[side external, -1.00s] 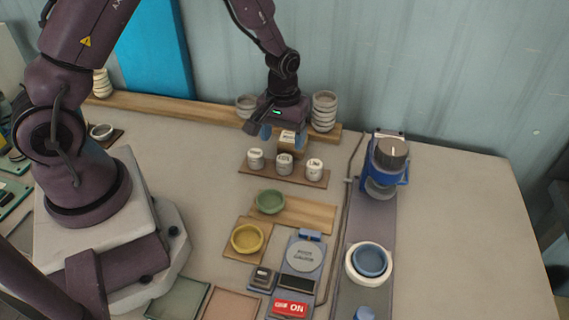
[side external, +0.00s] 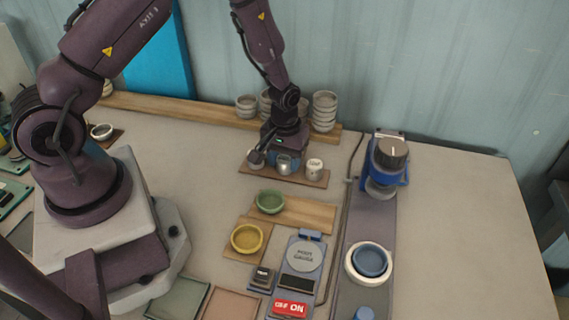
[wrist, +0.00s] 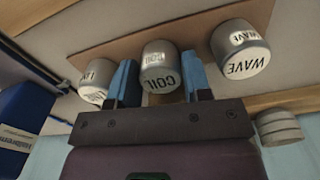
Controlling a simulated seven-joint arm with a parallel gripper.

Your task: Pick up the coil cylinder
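The coil cylinder (wrist: 161,70) is a small pale cylinder labelled COIL. It stands in the middle of a row of three on a brown board and also shows in the side view (side external: 284,167). My gripper (wrist: 158,64) is low over the board, with one blue finger on each side of the coil cylinder. The fingers look apart, and I see no clear grip on it. The WAVE cylinder (wrist: 240,52) is right of it in the wrist view. The line cylinder (wrist: 98,80) is left, close beside a finger, and is clear in the side view (side external: 315,166).
Stacked bowls (side external: 324,112) stand on a wooden shelf behind the row. A blue machine (side external: 387,162) stands to the right. The far right of the table is clear.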

